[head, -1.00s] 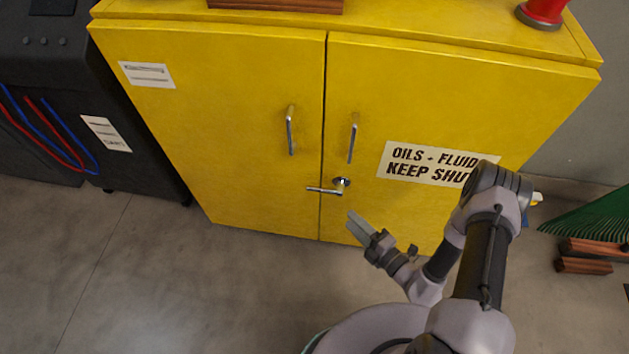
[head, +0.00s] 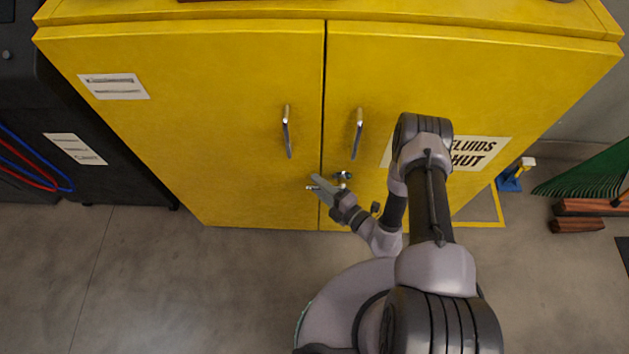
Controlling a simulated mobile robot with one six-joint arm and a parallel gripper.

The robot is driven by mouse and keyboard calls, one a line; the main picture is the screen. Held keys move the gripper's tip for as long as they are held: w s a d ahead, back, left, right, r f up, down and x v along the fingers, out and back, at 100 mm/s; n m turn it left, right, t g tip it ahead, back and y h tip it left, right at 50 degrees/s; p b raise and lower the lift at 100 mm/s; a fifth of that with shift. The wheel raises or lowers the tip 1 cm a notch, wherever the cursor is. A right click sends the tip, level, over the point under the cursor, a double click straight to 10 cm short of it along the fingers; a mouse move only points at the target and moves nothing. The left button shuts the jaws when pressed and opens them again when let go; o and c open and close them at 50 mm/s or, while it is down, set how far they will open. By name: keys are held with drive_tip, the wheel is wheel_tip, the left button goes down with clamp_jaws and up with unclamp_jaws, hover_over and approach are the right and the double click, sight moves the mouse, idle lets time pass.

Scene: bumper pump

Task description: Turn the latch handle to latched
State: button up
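The latch handle (head: 344,175) is a small silver lever on the right door of the yellow cabinet (head: 240,150), below the two door pulls, close to the seam. Its round base and the tip of its lever at the left show; my gripper hides the middle. The lever appears about level, pointing left across the seam. My gripper (head: 320,184) is in front of the lever, its fingers pointing up and left. I cannot tell whether the fingers touch the lever or how far apart they are.
Two vertical door pulls (head: 287,132) flank the seam above. A dark machine with cables (head: 75,150) stands at the left. A blue object (head: 511,178), a green rake head (head: 590,165) and wooden blocks (head: 585,207) lie at the right. The floor at the left front is clear.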

clamp_jaws()
idle(1.4)
